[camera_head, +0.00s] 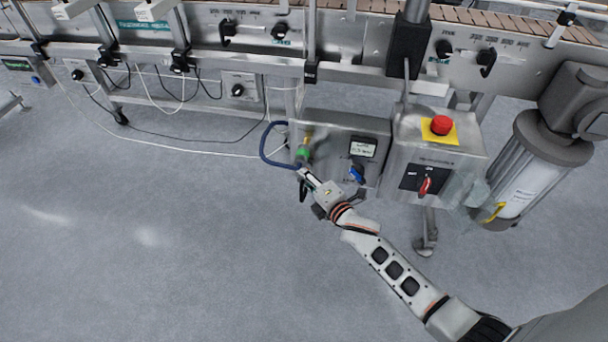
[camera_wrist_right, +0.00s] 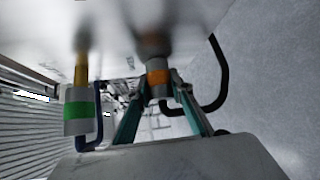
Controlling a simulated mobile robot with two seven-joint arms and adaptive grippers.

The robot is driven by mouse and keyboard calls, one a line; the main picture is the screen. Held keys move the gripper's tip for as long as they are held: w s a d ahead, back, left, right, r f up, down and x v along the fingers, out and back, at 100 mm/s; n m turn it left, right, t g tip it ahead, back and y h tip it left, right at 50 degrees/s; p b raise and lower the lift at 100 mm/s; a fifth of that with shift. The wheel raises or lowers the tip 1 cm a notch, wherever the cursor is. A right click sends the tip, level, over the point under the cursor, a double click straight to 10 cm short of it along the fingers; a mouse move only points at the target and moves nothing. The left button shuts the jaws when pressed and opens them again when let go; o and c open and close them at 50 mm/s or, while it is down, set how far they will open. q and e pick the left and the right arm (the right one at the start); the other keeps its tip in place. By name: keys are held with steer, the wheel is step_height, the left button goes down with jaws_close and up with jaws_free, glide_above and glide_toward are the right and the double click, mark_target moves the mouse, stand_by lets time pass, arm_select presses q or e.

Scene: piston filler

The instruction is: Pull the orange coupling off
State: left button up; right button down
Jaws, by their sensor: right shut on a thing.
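The orange coupling (camera_wrist_right: 157,76) is a grey cylinder with an orange band, sitting at a fitting on the metal box. In the right wrist view it lies between the fingers of my right gripper (camera_wrist_right: 160,88), which is shut on it. In the head view my right gripper (camera_head: 305,176) is at the lower left of the box and hides the orange coupling. A green-banded coupling (camera_wrist_right: 82,110) sits beside it on a yellow fitting; it also shows in the head view (camera_head: 303,153). My left gripper is not in view.
The metal box (camera_head: 330,127) carries a display and a blue knob (camera_head: 356,174). A blue hose (camera_head: 264,148) loops left of it, and a black hose (camera_wrist_right: 221,75) curves beside the orange coupling. A control box with a red button (camera_head: 441,125) stands right. The floor in front is clear.

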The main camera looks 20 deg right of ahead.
mark_target(299, 180)
steer(key=shift+s+a+r, duration=0.1)
steer(key=shift+s+a, duration=0.35)
steer(key=shift+s, duration=0.2)
steer(key=shift+s+a, duration=0.4)
steer(key=shift+s, duration=0.2)
steer(key=shift+s+a+f, duration=0.1)
steer(key=shift+s+f, duration=0.05)
steer(key=shift+f, duration=0.05)
steer(key=c, duration=1.8)
jaws_free()
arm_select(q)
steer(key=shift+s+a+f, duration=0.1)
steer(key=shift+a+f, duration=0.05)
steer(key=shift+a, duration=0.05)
arm_select(e)
steer(key=shift+o, duration=0.2)
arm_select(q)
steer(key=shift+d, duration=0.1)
arm_select(e)
steer(key=shift+s+r, duration=0.1)
steer(key=v, duration=1.2)
